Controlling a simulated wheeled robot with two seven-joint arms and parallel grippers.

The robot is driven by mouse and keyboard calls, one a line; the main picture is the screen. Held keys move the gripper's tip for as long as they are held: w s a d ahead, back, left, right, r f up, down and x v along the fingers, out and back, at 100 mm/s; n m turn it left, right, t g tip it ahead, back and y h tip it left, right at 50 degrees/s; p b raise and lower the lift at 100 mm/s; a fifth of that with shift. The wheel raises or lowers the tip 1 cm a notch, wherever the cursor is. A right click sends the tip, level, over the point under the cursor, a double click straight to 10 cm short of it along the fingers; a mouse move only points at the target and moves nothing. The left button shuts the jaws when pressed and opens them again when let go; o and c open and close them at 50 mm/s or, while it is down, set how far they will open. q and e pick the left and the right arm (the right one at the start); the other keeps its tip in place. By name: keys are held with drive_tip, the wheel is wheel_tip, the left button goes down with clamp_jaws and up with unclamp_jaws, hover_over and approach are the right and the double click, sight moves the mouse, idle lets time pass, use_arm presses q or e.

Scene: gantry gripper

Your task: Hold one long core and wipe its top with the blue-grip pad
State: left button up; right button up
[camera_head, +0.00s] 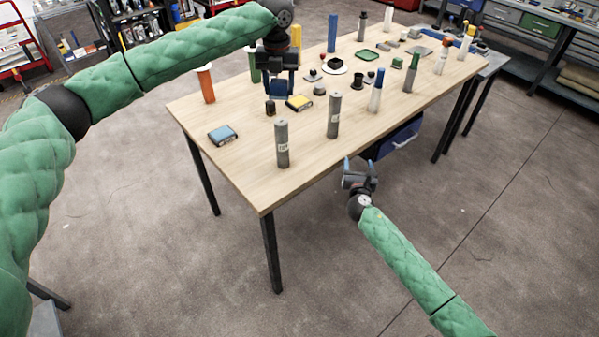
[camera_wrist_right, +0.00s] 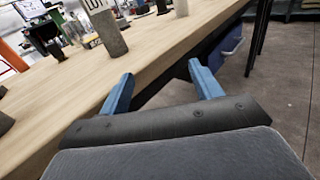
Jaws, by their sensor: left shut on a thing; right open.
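Two tall grey cores with white labels stand upright near the table's front edge, a nearer one (camera_head: 282,145) and another (camera_head: 334,116) to its right. My left gripper (camera_head: 279,82) is above the back left of the table, shut on a small blue block (camera_head: 279,89) that its fingers partly hide. I cannot tell whether this is the blue-grip pad. A flat pad with a light blue top (camera_head: 222,135) lies on the table at the left. My right gripper (camera_head: 360,166) is open and empty off the table's front edge; its blue fingers show in the right wrist view (camera_wrist_right: 163,88).
A yellow-topped pad (camera_head: 299,102), a small dark piece (camera_head: 270,108) and a blue-and-white cylinder (camera_head: 376,92) stand near the cores. An orange cylinder (camera_head: 207,86) stands at the left edge. Several other parts crowd the far end. The front left of the table (camera_head: 250,180) is bare.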

wheel_tip(320, 180, up, 2)
drive_tip(key=a+n, duration=0.1)
drive_tip(key=n+g+y, duration=0.1)
drive_tip(key=n+y, duration=0.5)
drive_tip(key=y, duration=0.4)
approach(285, 153)
drive_tip(key=x, duration=1.2)
drive_tip(key=shift+w, duration=0.2)
clamp_jaws()
